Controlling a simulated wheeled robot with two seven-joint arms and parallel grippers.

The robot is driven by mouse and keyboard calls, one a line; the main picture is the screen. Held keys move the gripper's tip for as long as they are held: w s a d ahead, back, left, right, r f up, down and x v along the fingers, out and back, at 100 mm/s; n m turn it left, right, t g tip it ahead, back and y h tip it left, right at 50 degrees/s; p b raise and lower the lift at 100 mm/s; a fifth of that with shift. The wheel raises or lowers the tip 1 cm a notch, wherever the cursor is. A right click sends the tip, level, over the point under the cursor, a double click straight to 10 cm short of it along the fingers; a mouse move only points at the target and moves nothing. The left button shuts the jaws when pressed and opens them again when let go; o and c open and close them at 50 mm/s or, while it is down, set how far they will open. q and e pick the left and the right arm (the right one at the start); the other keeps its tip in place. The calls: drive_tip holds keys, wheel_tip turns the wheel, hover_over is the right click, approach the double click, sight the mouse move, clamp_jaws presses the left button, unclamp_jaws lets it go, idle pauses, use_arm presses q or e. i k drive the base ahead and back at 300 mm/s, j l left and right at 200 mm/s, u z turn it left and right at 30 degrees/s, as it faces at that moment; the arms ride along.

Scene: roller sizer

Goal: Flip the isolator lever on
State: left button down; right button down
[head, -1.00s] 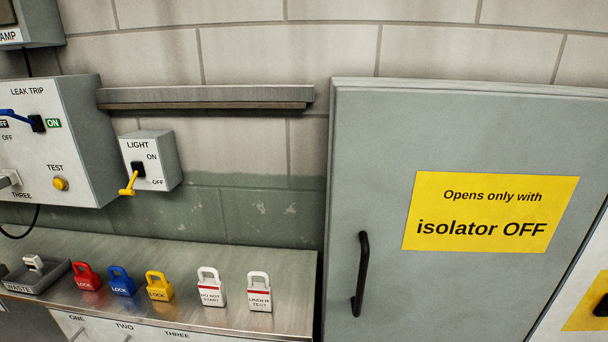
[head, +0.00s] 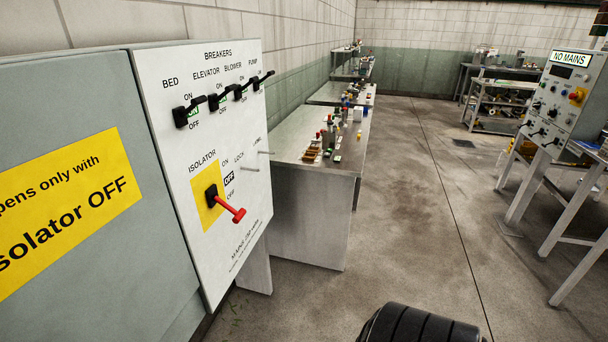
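The isolator lever (head: 228,208) is on the white breaker panel (head: 168,120) at the left of the head view. It has a black pivot on a yellow plate and a red handle that slants down to the right, toward the OFF side. A boxed OFF sign shows beside it. Above it is a row of black breaker levers (head: 222,98) marked bed, elevator, blower and pump; their handles point up and to the right. Neither of my grippers is in view.
The grey cabinet door (head: 70,230) with its yellow isolator sign adjoins the panel on the left. A metal bench (head: 318,170) with small parts stands beyond the panel. A console (head: 560,100) reading NO MAINS stands at the right. The concrete floor (head: 420,220) between is clear.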

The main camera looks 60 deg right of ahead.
sight(238, 215)
drive_tip(key=z, duration=1.25)
